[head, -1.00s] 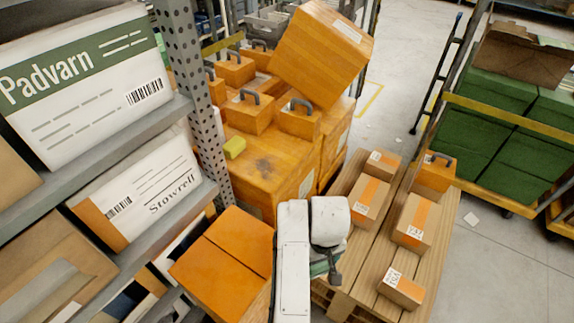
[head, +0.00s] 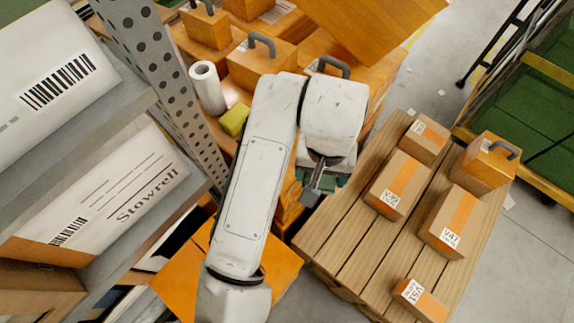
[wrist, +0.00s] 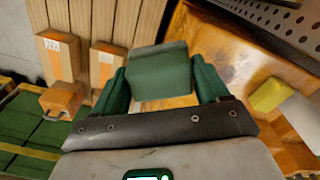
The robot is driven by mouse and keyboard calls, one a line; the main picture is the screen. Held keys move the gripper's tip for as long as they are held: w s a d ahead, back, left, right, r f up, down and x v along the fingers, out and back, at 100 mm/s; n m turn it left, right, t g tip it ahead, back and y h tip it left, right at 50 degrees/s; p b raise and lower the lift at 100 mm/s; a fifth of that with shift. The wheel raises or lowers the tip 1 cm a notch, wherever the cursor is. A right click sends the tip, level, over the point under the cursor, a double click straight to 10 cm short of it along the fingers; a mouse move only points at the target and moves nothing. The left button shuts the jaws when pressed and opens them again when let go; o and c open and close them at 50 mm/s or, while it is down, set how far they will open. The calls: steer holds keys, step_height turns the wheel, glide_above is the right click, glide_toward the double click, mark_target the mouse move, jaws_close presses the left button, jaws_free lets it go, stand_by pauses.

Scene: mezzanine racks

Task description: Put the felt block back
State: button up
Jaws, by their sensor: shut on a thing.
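In the wrist view my gripper (wrist: 162,88) has its green fingers shut on a dark green block (wrist: 160,75), which looks like the felt block. The block sits between the fingers, with orange-brown surfaces and pallet slats below it. In the head view my gripper (head: 325,178) hangs below my white arm, between the orange crates and the wooden pallet; the held block is mostly hidden there. A yellow-green block (head: 235,118) lies on an orange surface left of my arm, and it also shows in the wrist view (wrist: 268,95).
A white roll (head: 207,88) stands beside the yellow-green block. The pallet (head: 345,230) bears several cartons, with bare slats on its left. A perforated rack post (head: 160,85) and shelves with white Stowrell boxes (head: 110,200) stand left. Handled orange boxes (head: 262,65) crowd the back.

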steer(key=s+a+r+m+b, duration=0.1)
steer(key=s+a+r+b, duration=0.1)
steer(key=s+a+r, duration=0.25)
steer(key=w+a+f+b, duration=0.1)
steer(key=w+f, duration=0.2)
steer(key=w+a+f+b, duration=0.1)
steer(key=w+f, duration=0.2)
steer(key=w, duration=0.1)
steer(key=w+a+f+b, duration=0.1)
steer(key=w+a+f, duration=0.1)
steer(key=w+f, duration=0.1)
steer(key=shift+w+a, duration=0.1)
steer(key=shift+w, duration=0.5)
steer(key=shift+w+a+f, duration=0.2)
steer(key=shift+w+f, duration=0.05)
steer(key=shift+w, duration=0.15)
steer(key=shift+w+a+f, duration=0.1)
steer(key=shift+w+f, duration=0.2)
steer(key=shift+f, duration=1.6)
steer(key=shift+f, duration=0.15)
steer(key=o, duration=1)
